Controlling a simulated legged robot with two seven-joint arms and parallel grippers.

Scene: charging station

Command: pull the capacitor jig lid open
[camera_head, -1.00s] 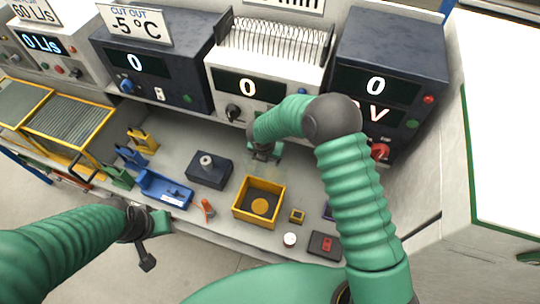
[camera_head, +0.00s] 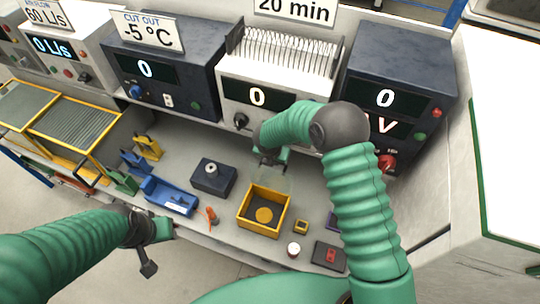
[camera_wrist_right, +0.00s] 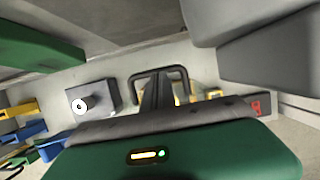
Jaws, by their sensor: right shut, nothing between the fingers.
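The capacitor jig is a yellow open-topped box (camera_head: 246,216) with a dark inside and a round yellow disc (camera_head: 264,214) on its floor. A faint clear panel, seemingly its lid (camera_head: 278,181), stands raised at the box's back edge. My right gripper (camera_head: 268,161) is behind and above the box, by the panel's top. In the right wrist view, its shut fingers (camera_wrist_right: 156,92) are at a dark looped handle (camera_wrist_right: 172,70); contact is unclear. My left gripper (camera_head: 155,245) is at the bench's front left, away from the jig; its jaw opening cannot be made out.
A dark block with a round knob (camera_head: 213,177) and a blue tray (camera_head: 170,197) lie left of the jig. A small yellow part (camera_head: 301,226), a white round cap (camera_head: 293,249) and a dark pad (camera_head: 329,255) lie right. Instrument boxes line the back.

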